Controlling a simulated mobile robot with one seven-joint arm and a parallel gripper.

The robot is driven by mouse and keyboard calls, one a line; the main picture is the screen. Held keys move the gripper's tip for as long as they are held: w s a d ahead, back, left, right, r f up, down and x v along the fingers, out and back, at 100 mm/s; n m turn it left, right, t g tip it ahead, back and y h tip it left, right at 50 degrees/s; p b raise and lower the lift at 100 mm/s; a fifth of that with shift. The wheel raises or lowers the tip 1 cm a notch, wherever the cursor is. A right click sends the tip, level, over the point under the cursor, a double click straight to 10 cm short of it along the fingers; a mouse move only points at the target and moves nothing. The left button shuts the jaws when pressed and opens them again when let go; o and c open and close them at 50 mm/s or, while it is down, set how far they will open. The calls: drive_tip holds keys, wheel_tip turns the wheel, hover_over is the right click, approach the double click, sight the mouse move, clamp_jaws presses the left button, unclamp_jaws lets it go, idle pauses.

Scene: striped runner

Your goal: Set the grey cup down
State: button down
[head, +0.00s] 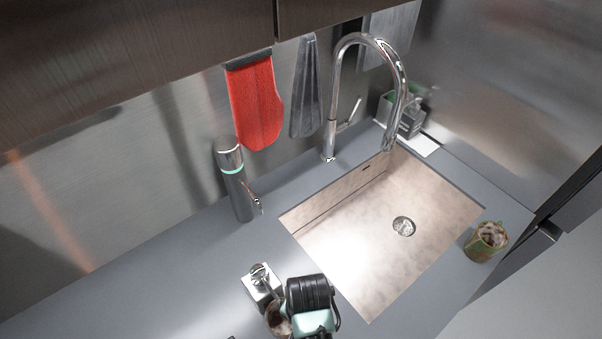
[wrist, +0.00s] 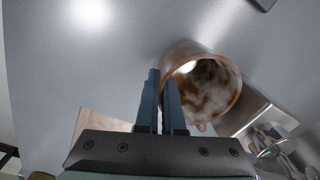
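A cup with a mottled grey-brown inside and a brownish rim shows in the wrist view (wrist: 215,88), mouth toward the camera. In the head view the cup (head: 276,320) is partly hidden behind my gripper (head: 310,300) at the bottom edge. In the wrist view my gripper (wrist: 160,88) has its two dark fingers close together at the cup's left wall. One finger overlaps the cup's mouth and the other lies outside it, so the wall appears pinched between them. Whether the cup's base touches the counter is hard to tell.
A metal pump dispenser (head: 262,286) stands close beside the cup. The sink (head: 350,245) lies to the right, with a tall faucet (head: 395,75) behind. A steel bottle (head: 236,185) stands by the wall. A greenish-brown cup (head: 486,241) stands right of the sink. The left counter (head: 130,285) is clear.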

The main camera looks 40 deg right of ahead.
drive_tip(key=shift+f+b, duration=0.4)
drive_tip(key=shift+f, duration=0.2)
drive_tip(key=c, duration=1)
unclamp_jaws()
drive_tip(key=shift+o, duration=0.2)
wheel_tip(320, 180, up, 13)
drive_tip(key=shift+s, duration=0.3)
drive_tip(key=shift+d, duration=0.1)
